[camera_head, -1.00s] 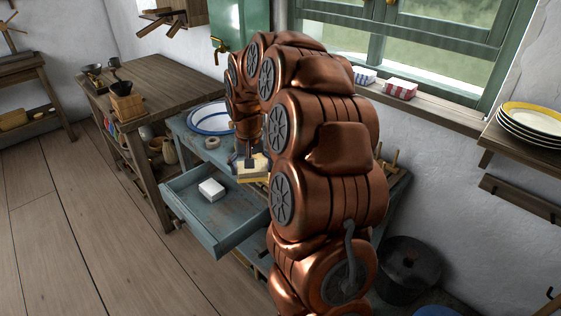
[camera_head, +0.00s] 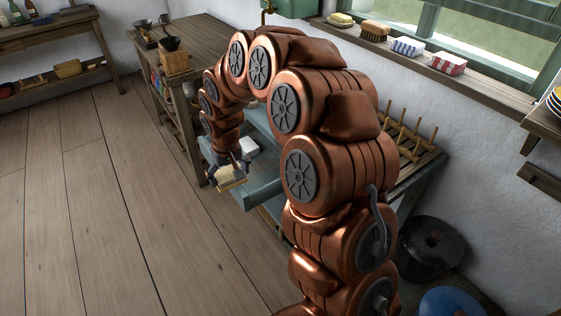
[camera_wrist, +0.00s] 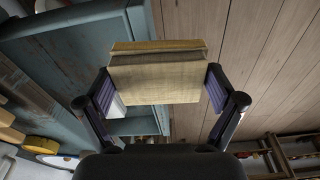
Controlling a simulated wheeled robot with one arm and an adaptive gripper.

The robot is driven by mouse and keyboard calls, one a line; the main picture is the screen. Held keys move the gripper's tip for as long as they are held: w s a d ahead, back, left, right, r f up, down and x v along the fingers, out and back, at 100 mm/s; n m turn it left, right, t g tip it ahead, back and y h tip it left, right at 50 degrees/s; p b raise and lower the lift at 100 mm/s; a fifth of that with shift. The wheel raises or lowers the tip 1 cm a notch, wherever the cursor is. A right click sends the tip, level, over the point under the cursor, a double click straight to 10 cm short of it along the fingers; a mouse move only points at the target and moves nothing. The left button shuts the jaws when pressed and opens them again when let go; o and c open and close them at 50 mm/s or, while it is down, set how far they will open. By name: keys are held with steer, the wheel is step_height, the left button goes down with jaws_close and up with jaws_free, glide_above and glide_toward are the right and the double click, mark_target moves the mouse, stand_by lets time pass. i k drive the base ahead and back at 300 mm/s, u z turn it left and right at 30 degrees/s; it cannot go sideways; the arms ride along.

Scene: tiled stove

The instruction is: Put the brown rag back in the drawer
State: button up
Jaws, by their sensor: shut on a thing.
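My gripper (camera_head: 229,171) is shut on the brown rag (camera_head: 231,180), a folded tan block with a darker layer. In the wrist view the rag (camera_wrist: 156,77) sits between both fingers, clear of the view's edges. The blue-grey drawer (camera_head: 264,191) is pulled out of the table. My gripper holds the rag in front of the drawer's front-left part in the head view, and my arm hides much of the drawer. In the wrist view the rag overlaps the drawer's edge (camera_wrist: 147,55), with bare floor to its right. I cannot tell the height between them.
A white block (camera_head: 248,147) lies in the drawer, partly hidden. A wooden workbench (camera_head: 190,38) stands behind left, and a peg rack (camera_head: 413,142) is right of my arm. A black round container (camera_head: 432,247) stands on the floor. The plank floor (camera_head: 90,190) at left is clear.

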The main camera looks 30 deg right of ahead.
mark_target(255, 168)
steer(key=z, duration=0.5)
steer(key=k, duration=1.15)
steer(key=u, duration=0.1)
steer(key=i, duration=0.6)
steer(key=u, duration=0.9)
steer(key=i, duration=1.15)
steer(key=z, duration=0.25)
